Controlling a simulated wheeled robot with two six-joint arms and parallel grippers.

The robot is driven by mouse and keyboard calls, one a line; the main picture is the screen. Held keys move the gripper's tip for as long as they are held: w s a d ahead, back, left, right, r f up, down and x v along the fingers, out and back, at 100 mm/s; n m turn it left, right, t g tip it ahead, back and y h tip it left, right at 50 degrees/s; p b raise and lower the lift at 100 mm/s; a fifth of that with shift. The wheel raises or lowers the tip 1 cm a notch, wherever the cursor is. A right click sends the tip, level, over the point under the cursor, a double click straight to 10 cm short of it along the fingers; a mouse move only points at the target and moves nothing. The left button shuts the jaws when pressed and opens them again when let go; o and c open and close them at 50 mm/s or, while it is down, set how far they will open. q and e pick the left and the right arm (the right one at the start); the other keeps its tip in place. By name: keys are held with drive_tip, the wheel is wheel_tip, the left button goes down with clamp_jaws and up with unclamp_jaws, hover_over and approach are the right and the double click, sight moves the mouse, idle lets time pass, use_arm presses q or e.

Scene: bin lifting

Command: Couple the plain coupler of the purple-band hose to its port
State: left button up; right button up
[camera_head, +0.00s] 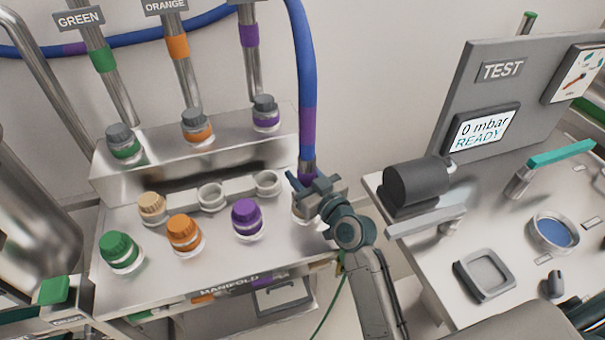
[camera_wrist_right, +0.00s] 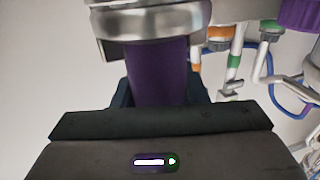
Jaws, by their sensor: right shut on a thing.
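The blue hose (camera_head: 303,60) with a purple band (camera_head: 308,125) hangs down at the centre of the head view. My right gripper (camera_head: 316,188) is shut on its lower end, over the right end of the manifold. In the right wrist view a purple sleeve (camera_wrist_right: 158,75) sits between the jaws, beside a silver metal collar (camera_wrist_right: 150,22). The coupler's mouth and whatever lies directly under the gripper are mostly hidden, so I cannot tell whether they touch. A purple-capped fitting (camera_head: 247,217) stands on the manifold to the left. My left gripper is not in view.
The manifold (camera_head: 215,262) also carries green (camera_head: 119,250) and orange (camera_head: 184,231) caps, a tan cap (camera_head: 152,206) and two grey rings (camera_head: 268,183). Grey-topped, colour-banded fittings stand on a raised step behind. A test bench (camera_head: 440,265) stands right, its screen reading 0 mbar READY.

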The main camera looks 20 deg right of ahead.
drive_tip(key=shift+f, duration=0.1)
drive_tip(key=o, duration=1.3)
drive_tip(key=shift+c, duration=0.2)
